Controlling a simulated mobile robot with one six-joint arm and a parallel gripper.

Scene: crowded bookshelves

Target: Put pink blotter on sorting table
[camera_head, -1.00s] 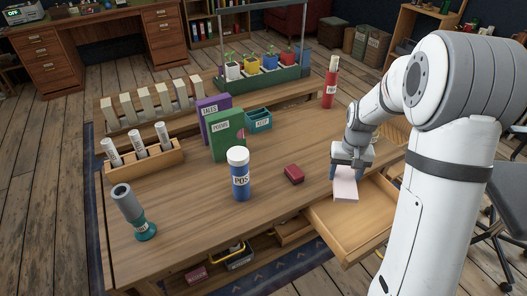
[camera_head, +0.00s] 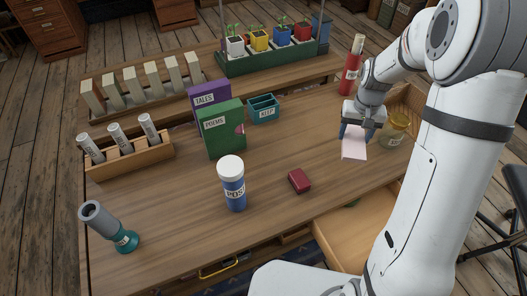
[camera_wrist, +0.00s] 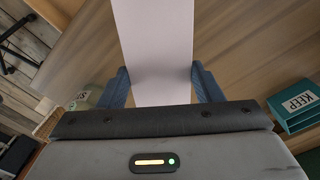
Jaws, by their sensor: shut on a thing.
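My gripper (camera_head: 357,131) is shut on the pale pink blotter (camera_head: 354,149), a flat pad hanging between its blue fingers. In the head view it is over the right part of the wooden table (camera_head: 275,222), left of an amber jar. I cannot tell whether the pad touches the tabletop. In the wrist view the blotter (camera_wrist: 153,45) reaches away between both fingers (camera_wrist: 160,88), and the wooden top shows beyond it.
A dark red box (camera_head: 299,181), a blue POS bottle (camera_head: 233,185), and the amber jar (camera_head: 395,133) stand on the table. A red bottle (camera_head: 351,70) is behind my gripper. An open drawer (camera_head: 345,240) juts out in front. The table's front middle is clear.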

